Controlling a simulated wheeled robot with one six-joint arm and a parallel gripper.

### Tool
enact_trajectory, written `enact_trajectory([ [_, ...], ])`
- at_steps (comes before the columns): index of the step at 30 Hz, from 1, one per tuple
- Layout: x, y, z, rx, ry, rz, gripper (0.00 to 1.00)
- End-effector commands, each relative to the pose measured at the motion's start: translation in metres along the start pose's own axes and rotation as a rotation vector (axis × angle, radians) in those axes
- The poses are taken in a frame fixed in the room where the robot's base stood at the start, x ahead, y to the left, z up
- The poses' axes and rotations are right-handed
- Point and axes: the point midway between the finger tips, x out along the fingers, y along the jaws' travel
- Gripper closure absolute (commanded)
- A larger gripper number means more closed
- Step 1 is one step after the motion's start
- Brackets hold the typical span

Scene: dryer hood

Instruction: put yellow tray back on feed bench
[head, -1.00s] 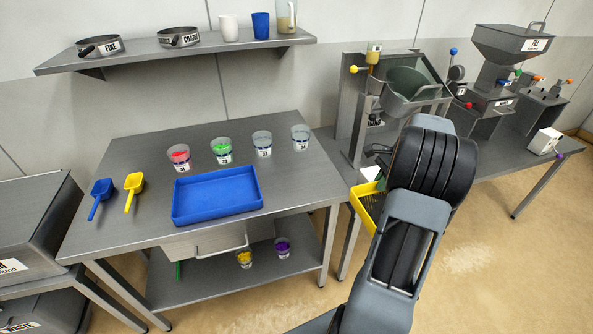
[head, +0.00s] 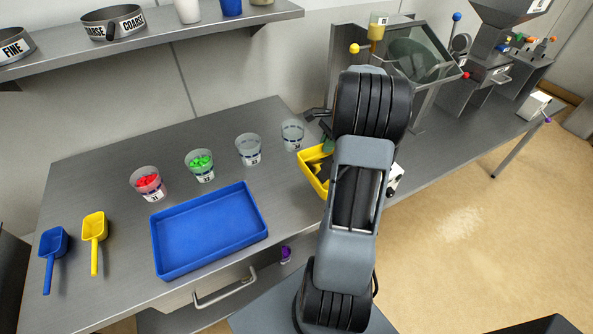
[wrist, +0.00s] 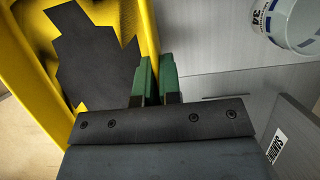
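The yellow tray (head: 312,172) is at the right end of the near bench (head: 100,155), just in front of the rightmost cup. My arm hides part of it in the head view. In the wrist view the tray (wrist: 35,45) fills the left side, with a dark jagged patch on its floor; I cannot tell what the patch is. My gripper (wrist: 158,80) has its two green fingers close together, closed on the tray's side wall. I cannot tell whether the tray touches the bench. No visible label names the feed bench.
A blue tray (head: 208,230) lies on the near bench, with cups of red (head: 149,183) and green (head: 200,165) behind it. Two clear cups (head: 248,149) (head: 292,135) stand farther right. Yellow (head: 94,240) and blue (head: 52,255) scoops lie at left. The dryer hood (head: 415,60) stands at right.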

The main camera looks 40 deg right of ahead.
Motion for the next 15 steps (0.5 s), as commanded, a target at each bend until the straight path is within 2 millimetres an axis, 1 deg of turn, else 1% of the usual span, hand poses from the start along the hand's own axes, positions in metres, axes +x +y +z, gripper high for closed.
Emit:
enact_trajectory([
  [1, 0.009, -0.006, 0.012, -0.005, -0.003, 0.005, 1.00],
  [5, 0.033, -0.019, 0.035, -0.006, -0.002, 0.006, 1.00],
  [6, 0.044, -0.022, 0.036, -0.004, -0.003, 0.006, 1.00],
  [9, 0.064, -0.027, 0.041, -0.003, -0.002, 0.005, 1.00],
  [12, 0.079, -0.032, 0.044, -0.003, -0.002, 0.003, 1.00],
  [15, 0.088, -0.035, 0.046, -0.003, -0.001, 0.003, 1.00],
])
